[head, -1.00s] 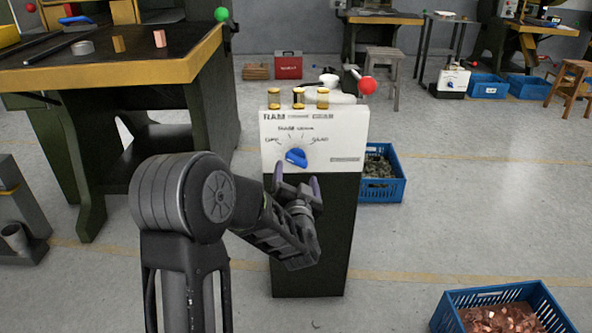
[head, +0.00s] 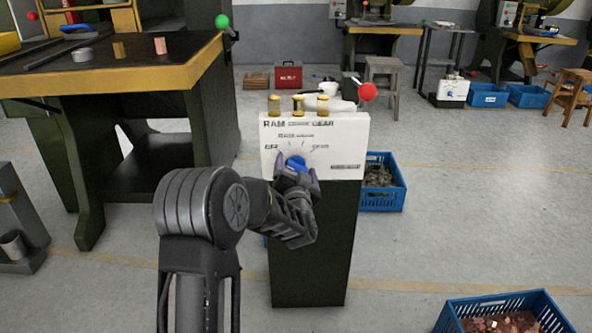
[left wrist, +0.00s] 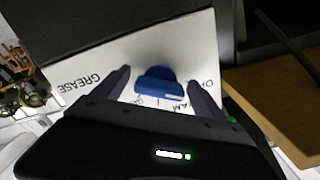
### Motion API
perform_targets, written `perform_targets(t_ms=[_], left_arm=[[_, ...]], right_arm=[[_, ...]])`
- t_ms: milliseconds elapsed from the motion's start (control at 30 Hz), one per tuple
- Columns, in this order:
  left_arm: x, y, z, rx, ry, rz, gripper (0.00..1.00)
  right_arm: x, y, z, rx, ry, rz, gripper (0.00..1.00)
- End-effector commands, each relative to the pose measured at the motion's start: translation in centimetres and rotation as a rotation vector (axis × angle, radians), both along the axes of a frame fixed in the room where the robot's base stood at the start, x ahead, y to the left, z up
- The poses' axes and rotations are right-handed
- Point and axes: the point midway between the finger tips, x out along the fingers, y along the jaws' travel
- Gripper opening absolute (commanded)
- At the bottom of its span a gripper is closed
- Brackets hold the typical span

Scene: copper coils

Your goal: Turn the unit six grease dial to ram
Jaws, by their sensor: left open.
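The blue grease dial (head: 296,163) sits on the white front panel (head: 347,140) of a dark pedestal unit. In the head view the panel has "RAM" lettering above the dial and more labels around it, partly too small to read. My left gripper (head: 297,175) is open at the dial from below, its fingers on either side of it. In the left wrist view the blue dial (left wrist: 158,84) lies between the two open fingertips, with "GREASE" printed on the panel to the left. I cannot tell whether the fingers touch the dial. My right gripper is not in view.
Brass-coloured cups (head: 298,104) and a red ball-ended lever (head: 367,91) stand on top of the unit. A blue crate (head: 397,196) is behind it at right, another crate (head: 450,313) at front right. A workbench (head: 150,72) stands at left.

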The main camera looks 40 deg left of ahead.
Motion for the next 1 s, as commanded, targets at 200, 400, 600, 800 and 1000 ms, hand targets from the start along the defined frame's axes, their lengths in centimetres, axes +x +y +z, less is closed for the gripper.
perform_targets(t_ms=[200,400,600,800,1000], left_arm=[[-0.01,-0.03,0.01,0.0,0.0,0.0,0.79],[-0.02,-0.04,0.02,0.0,0.0,0.0,0.62],[-0.01,-0.05,0.02,0.0,0.0,0.0,0.46],[-0.02,-0.06,0.01,0.0,0.0,-0.001,0.29],[-0.01,-0.07,0.01,0.0,0.0,-0.001,0.2]], right_arm=[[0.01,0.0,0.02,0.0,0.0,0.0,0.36],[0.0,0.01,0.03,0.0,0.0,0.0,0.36],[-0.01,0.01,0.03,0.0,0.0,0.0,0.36],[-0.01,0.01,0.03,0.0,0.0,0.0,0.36],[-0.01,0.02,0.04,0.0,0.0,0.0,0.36]])
